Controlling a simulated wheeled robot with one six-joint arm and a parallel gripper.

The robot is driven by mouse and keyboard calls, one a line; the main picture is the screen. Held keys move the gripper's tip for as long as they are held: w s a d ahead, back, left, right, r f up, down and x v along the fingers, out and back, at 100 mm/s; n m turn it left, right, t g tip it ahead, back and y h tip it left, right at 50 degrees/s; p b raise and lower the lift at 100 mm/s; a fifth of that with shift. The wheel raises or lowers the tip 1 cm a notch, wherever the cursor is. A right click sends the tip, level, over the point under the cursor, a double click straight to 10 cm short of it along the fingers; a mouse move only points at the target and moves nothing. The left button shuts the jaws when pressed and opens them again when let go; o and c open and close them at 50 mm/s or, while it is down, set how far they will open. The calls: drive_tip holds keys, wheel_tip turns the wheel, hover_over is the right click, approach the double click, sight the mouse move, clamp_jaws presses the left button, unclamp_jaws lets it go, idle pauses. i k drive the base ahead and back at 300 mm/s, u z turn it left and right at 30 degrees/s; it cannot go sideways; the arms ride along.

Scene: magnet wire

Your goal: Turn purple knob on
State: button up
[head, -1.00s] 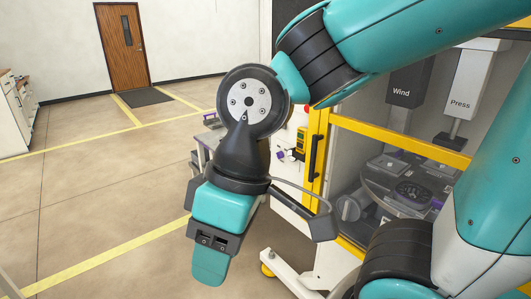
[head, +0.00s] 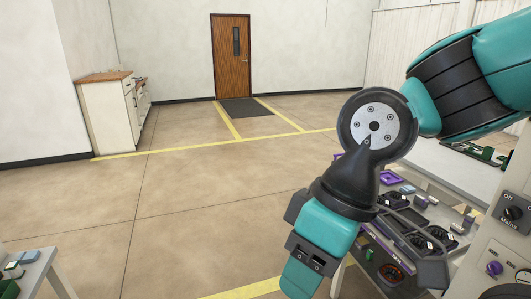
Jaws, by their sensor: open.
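The purple knob (head: 494,268) sits on a light grey control panel at the right edge of the head view. A black knob (head: 512,213) with an "Off" label is above it on the same panel. My gripper (head: 302,274) hangs down at the lower middle, seen side-on, to the left of the purple knob and apart from it. It is open with nothing seen in it. The lower fingertips are close to the picture's bottom edge.
A workbench (head: 405,190) with purple trays and black devices stands behind my gripper, with a lower shelf. A grey table (head: 38,268) is at the lower left. A white cabinet (head: 108,120) stands by the left wall. The floor between is clear.

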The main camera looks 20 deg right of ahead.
sight(494, 268)
drive_tip(key=i, duration=2.2)
drive_tip(key=z, duration=4.2)
